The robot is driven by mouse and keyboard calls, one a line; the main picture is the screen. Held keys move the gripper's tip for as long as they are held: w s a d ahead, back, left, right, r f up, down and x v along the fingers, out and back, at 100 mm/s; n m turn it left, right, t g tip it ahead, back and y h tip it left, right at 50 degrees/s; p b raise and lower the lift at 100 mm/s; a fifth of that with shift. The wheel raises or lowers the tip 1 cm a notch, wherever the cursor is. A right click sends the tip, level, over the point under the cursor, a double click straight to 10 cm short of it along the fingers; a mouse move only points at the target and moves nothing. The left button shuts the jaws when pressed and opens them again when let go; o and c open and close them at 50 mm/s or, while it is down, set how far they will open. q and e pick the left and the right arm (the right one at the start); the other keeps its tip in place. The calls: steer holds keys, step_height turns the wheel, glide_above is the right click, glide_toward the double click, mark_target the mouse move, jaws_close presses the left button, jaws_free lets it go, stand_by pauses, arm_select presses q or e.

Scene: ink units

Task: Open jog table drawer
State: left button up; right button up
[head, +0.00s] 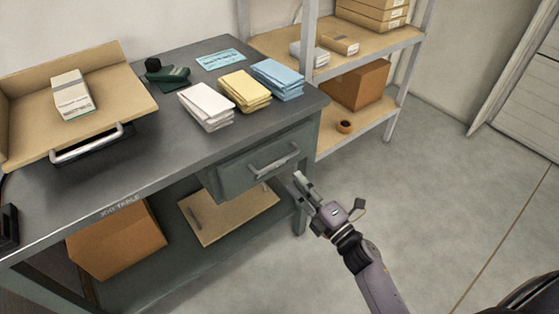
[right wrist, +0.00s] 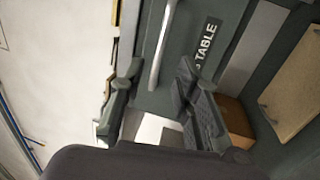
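The jog table (head: 122,152) is a dark grey bench with its name on the front edge. Its grey-green drawer (head: 232,176) sits under the top at the right end and looks shut. The drawer has a silver bar handle (head: 273,162), which also shows in the right wrist view (right wrist: 159,50). My right gripper (head: 299,181) is just in front and to the right of the handle, apart from it. In the right wrist view its fingers (right wrist: 158,72) are spread with the handle ahead between them. My left gripper is not in view.
White, yellow and blue paper stacks (head: 243,91) lie on the top near the drawer. A tan tray (head: 25,125) with a small box stands at the left. A lower shelf holds an orange-brown box (head: 115,240). A shelf rack (head: 345,135) stands behind; floor at right is clear.

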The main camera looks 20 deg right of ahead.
mark_target(280, 160)
steer(key=x, duration=0.8)
steer(key=shift+w+a, duration=0.1)
steer(key=shift+w, duration=0.25)
steer(key=shift+c, duration=0.5)
jaws_close()
